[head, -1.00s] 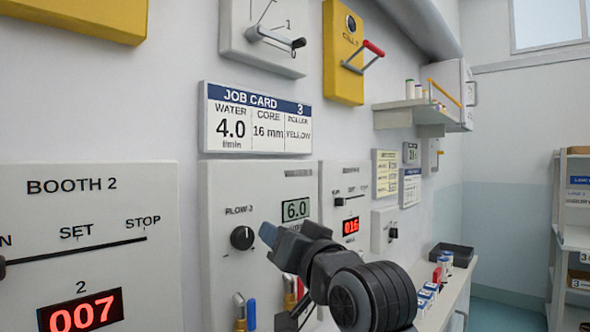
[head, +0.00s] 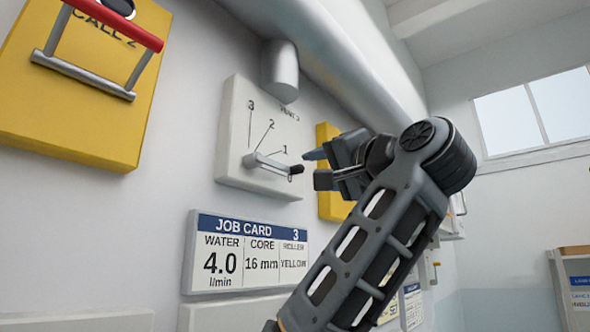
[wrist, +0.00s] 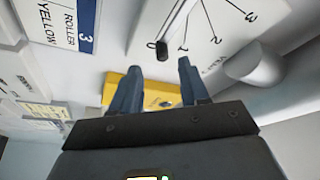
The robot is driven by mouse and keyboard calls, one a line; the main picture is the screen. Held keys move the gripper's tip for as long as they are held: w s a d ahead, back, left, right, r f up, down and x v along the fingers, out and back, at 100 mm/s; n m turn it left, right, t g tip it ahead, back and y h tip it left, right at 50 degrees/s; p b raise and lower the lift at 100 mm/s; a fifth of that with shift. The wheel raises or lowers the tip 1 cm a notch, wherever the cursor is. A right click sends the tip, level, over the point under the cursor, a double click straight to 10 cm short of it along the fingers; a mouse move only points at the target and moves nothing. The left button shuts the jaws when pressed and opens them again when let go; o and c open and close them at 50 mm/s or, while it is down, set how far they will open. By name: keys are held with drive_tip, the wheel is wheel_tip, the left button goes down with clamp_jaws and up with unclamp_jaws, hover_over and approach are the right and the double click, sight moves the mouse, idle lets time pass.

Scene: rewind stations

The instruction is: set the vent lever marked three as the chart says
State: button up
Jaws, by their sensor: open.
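The vent panel (head: 238,135), whose label appears to read VENT 3, is a pale wall plate with lines marked 1, 2 and 3. Its grey lever (head: 270,164) with a black knob (head: 296,170) points right, just below line 1. In the wrist view the knob (wrist: 162,51) lies between the 0 mark and line 1. My gripper (head: 319,168) is open and empty, just right of the knob and apart from it. In the wrist view the knob shows just beyond and between the fingertips (wrist: 160,66). Part of a yellowish chart (head: 388,310) shows low behind my arm; its text is unreadable.
A job card 3 (head: 245,255) hangs below the panel: water 4.0, core 16 mm, roller yellow. A grey pipe stub (head: 280,70) is above the panel. A yellow box (head: 330,203) is behind my gripper; another with a red-handled lever (head: 85,85) is at upper left.

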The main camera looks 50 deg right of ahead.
sight(301, 171)
drive_tip(key=p+x, duration=0.2)
drive_tip(key=x, duration=0.5)
drive_tip(key=shift+w+d+r, duration=0.1)
drive_tip(key=shift+w+r, duration=0.15)
drive_tip(key=shift+w, duration=0.1)
drive_tip(key=shift+c, duration=0.3)
drive_tip(key=c, duration=0.6)
drive_tip(key=shift+f, duration=0.15)
clamp_jaws()
